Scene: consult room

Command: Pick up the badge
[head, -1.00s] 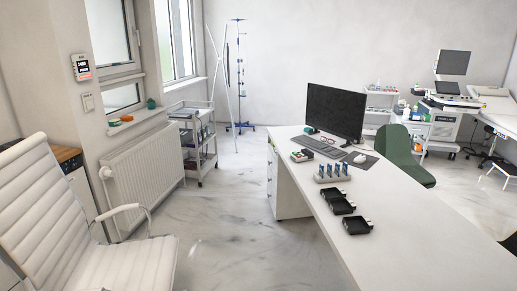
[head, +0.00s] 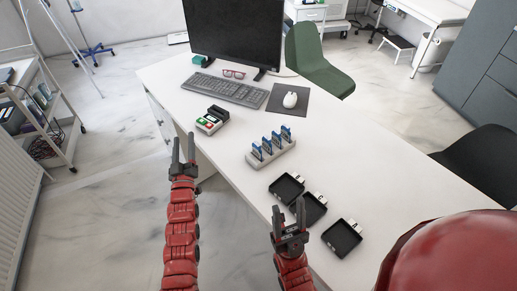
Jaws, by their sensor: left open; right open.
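Several small upright blue pieces (head: 275,138), which look like the badges, stand in a row in a grey holder (head: 262,162) on the white desk. I cannot tell which one the task means. My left gripper (head: 183,152) is open and empty at the desk's left edge, left of the holder and below the small card device. My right gripper (head: 288,218) is open and empty, below the holder and close to the black trays. Neither gripper touches a blue piece.
Three black trays (head: 342,238) with light tabs lie on the white desk (head: 375,185). A card device (head: 212,120), keyboard (head: 228,89), red glasses (head: 234,74), mouse (head: 290,100) and monitor (head: 236,30) stand farther back. A green chair (head: 315,62) is behind the desk.

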